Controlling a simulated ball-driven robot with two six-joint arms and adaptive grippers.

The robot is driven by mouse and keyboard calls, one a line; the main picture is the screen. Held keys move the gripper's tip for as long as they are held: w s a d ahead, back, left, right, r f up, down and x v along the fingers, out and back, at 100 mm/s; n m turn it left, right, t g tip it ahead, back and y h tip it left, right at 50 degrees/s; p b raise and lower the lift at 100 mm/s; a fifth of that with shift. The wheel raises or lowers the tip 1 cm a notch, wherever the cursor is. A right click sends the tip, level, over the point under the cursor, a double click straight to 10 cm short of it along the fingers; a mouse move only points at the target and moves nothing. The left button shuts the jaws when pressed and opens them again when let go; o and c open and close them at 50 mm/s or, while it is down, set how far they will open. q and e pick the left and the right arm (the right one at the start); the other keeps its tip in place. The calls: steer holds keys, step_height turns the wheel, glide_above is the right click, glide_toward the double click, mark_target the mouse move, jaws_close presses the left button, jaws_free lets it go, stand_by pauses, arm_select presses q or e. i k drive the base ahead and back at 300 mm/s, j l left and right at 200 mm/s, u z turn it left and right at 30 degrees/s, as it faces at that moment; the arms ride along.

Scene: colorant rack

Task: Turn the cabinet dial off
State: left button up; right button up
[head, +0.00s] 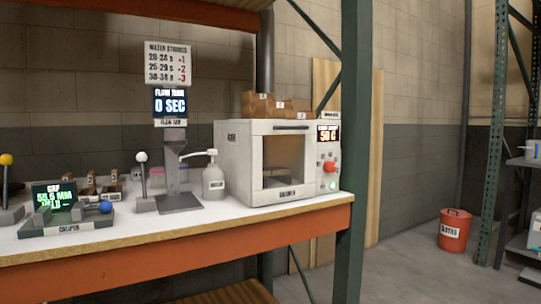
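The white cabinet (230,167) stands at the right end of the white-topped bench, beside the green rack post. It has a window in its front door and a dark handle bar along the top. On its right-hand panel is a red dial (329,167), below a small display (328,134) that seems to read 50 C. I cannot tell the dial's exact setting at this size. Neither of my grippers shows in the head view.
Left of the cabinet stand a pump bottle (213,180), a grey flow stand (175,170) and a caliper unit (65,215). The green post (352,150) rises close to the cabinet's right side. A red bin (454,230) stands on open floor at right.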

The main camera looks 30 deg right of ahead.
mark_target(330, 167)
steer(key=z, duration=1.3)
